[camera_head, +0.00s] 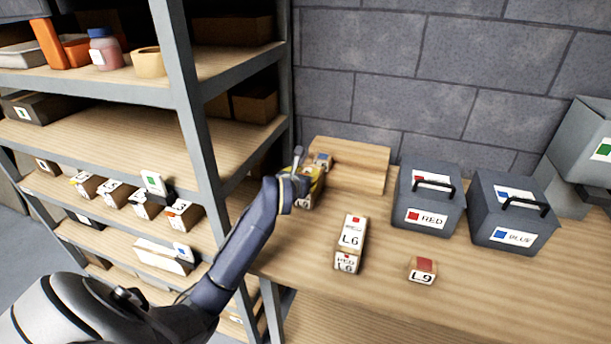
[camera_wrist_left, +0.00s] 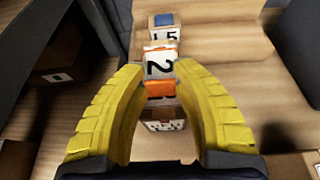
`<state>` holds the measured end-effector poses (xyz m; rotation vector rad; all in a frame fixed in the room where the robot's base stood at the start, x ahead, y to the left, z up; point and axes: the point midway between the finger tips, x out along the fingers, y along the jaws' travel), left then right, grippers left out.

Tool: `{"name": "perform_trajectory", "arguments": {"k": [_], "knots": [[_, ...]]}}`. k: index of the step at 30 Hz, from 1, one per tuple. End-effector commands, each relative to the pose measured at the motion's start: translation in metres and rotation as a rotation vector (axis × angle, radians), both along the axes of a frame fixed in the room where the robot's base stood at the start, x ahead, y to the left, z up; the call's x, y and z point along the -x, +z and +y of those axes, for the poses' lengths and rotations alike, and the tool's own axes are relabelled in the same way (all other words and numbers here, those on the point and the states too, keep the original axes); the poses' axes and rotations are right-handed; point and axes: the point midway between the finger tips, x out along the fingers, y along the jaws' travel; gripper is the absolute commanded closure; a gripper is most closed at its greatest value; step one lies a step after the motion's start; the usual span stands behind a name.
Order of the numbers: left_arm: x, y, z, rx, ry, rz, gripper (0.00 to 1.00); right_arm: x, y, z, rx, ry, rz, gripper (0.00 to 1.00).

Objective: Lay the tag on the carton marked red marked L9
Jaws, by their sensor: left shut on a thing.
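The carton marked L9 (camera_head: 422,270), small with a red top, lies on the wooden bench in front of the red and blue boxes. My left gripper (camera_head: 301,178) is at the wooden step block, well left of and behind that carton. In the left wrist view its yellow fingers (camera_wrist_left: 158,66) are closed around a white and orange piece marked 2 (camera_wrist_left: 160,64). I cannot tell whether this piece is the tag. Another labelled carton (camera_wrist_left: 165,122) shows below it, and a blue-topped carton marked L5 (camera_wrist_left: 163,27) stands beyond. My right gripper is out of view.
A tall carton marked L6 (camera_head: 350,243) stands left of the L9 carton. Behind are a grey box marked RED (camera_head: 428,216) and one marked BLUE (camera_head: 514,238). The wooden step block (camera_head: 365,165) is against the wall. Loaded shelves are left. The bench front is clear.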

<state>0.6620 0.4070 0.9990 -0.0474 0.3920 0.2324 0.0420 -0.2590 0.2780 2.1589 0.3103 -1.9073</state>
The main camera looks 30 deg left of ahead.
Motion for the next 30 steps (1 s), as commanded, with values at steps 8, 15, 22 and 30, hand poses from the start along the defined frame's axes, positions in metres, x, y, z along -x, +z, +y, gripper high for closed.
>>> {"name": "perform_trajectory", "arguments": {"k": [8, 15, 22, 30], "knots": [[-0.0001, -0.0004, 0.0, 0.0, 0.0, -0.001, 0.83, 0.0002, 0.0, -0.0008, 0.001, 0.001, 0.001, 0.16], [-0.0002, -0.0025, -0.0001, -0.001, 0.0, -0.002, 0.6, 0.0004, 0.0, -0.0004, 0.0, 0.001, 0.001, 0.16], [-0.0002, -0.0025, 0.0, -0.001, 0.0, -0.002, 0.48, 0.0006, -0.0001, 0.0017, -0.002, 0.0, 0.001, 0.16], [0.0057, 0.0026, -0.0014, -0.001, 0.0, -0.002, 0.48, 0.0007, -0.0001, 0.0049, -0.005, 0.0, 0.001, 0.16]]}}
